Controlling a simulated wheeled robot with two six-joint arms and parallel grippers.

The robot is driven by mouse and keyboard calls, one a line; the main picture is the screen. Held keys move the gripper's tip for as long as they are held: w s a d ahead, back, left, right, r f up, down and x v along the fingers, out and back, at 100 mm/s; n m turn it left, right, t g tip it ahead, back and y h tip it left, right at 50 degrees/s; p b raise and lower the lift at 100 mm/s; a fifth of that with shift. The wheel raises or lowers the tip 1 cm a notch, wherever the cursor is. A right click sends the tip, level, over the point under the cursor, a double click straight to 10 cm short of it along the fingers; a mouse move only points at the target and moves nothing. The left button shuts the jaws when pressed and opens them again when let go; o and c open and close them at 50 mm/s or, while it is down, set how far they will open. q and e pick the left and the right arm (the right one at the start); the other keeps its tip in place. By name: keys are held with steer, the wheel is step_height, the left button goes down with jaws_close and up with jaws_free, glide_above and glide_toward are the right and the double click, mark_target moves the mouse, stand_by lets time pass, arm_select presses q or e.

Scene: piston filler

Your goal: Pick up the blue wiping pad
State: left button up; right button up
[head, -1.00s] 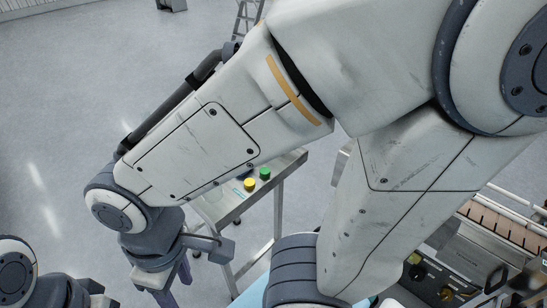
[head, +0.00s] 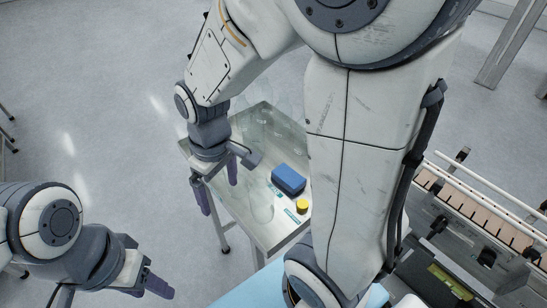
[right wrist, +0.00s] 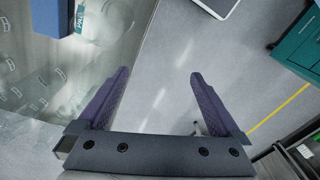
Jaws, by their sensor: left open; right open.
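The blue wiping pad (head: 288,179) looks like a thick blue block lying on the steel table (head: 262,122). In the right wrist view a blue block (right wrist: 50,18), apparently the pad, is cut off at the top left corner. My right gripper (head: 219,196) points down at the table's left edge, left of the pad and apart from it. In its wrist view the right gripper (right wrist: 158,75) is open, with only floor between the fingers. My left gripper (head: 145,272) is open and empty at the lower left, over the floor, away from the table.
A yellow cap (head: 302,206) stands close to the pad, with small printed labels (head: 291,215) on the tabletop. A conveyor (head: 475,205) runs along the right. My arm hides part of the table's right side. Open floor (head: 90,110) lies to the left.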

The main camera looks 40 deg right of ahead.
steer(key=w+d+m+p, duration=0.2)
steer(key=w+d, duration=0.2)
steer(key=d, duration=0.7)
steer(key=m+p, duration=0.1)
glide_above(288, 175)
step_height(288, 175, down, 8)
steer(key=shift+s+a+r, duration=0.1)
steer(key=shift+s+r, duration=0.05)
steer(key=shift+r, duration=0.05)
steer(key=shift+f+p, duration=0.8)
steer(key=shift+f, duration=2.15)
arm_select(q)
step_height(288, 175, up, 6)
steer(key=shift+d+f, duration=0.1)
steer(key=shift+f, duration=0.1)
arm_select(e)
steer(key=c, duration=1.3)
steer(key=shift+r, duration=0.1)
